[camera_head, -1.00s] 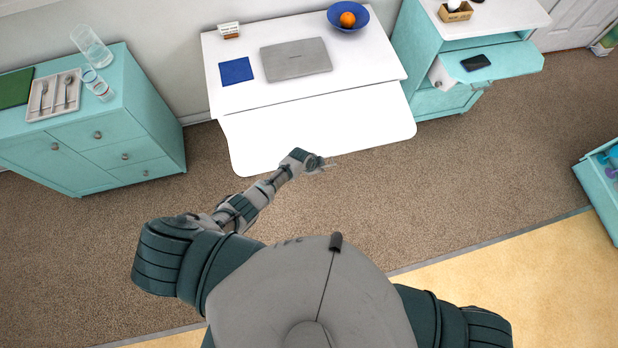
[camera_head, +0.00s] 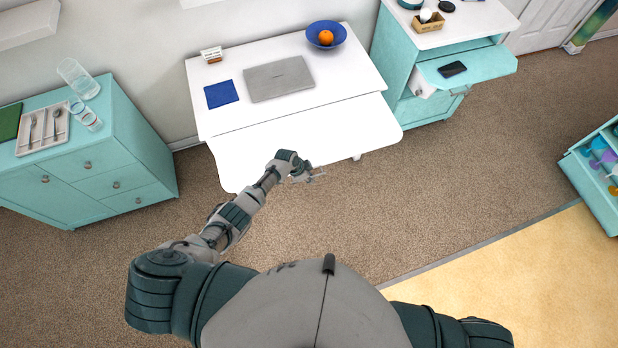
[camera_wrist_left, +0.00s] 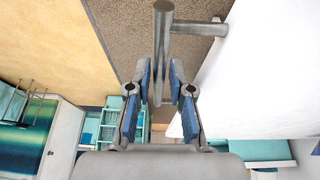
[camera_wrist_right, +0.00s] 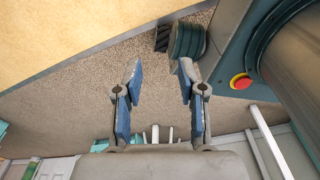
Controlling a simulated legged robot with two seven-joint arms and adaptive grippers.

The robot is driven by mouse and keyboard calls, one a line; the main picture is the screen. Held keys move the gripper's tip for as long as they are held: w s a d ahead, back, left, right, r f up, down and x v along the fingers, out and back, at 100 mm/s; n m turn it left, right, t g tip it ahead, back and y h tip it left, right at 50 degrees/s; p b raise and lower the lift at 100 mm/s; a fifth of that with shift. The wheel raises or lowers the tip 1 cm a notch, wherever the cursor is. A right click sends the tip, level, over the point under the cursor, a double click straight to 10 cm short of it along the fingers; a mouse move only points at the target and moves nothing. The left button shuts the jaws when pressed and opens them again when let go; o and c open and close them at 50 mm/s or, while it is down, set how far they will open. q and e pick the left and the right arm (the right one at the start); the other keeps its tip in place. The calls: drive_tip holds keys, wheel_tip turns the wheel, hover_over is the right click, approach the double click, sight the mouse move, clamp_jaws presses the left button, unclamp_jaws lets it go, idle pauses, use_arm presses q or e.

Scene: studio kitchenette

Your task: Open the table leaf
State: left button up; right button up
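The white table leaf (camera_head: 315,135) extends from the front of the white table (camera_head: 200,100) in the head view. My left gripper (camera_head: 312,176) is at the leaf's front edge. In the left wrist view, the leaf (camera_wrist_left: 240,80) fills the right side and a grey metal bar handle (camera_wrist_left: 162,32) juts from it. The bar runs between the fingers of my left gripper (camera_wrist_left: 161,66), which are partly closed; whether the pads touch it is unclear. My right gripper (camera_wrist_right: 160,72) is wide open and empty in its wrist view, over the carpet.
A laptop (camera_head: 280,78), a blue square (camera_head: 221,94) and a blue bowl (camera_head: 318,42) with an orange (camera_head: 326,37) are on the table. Teal cabinets (camera_head: 95,180) flank it at left and right (camera_head: 390,60). Open carpet (camera_head: 460,180) lies at right.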

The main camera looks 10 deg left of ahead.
use_arm(q)
drive_tip(key=shift+a+r, duration=0.15)
drive_tip(key=shift+r, duration=0.35)
drive_tip(key=v, duration=1.1)
use_arm(e)
drive_tip(key=shift+s+d, duration=0.15)
drive_tip(key=shift+d, duration=0.35)
use_arm(q)
drive_tip(key=shift+s, duration=0.1)
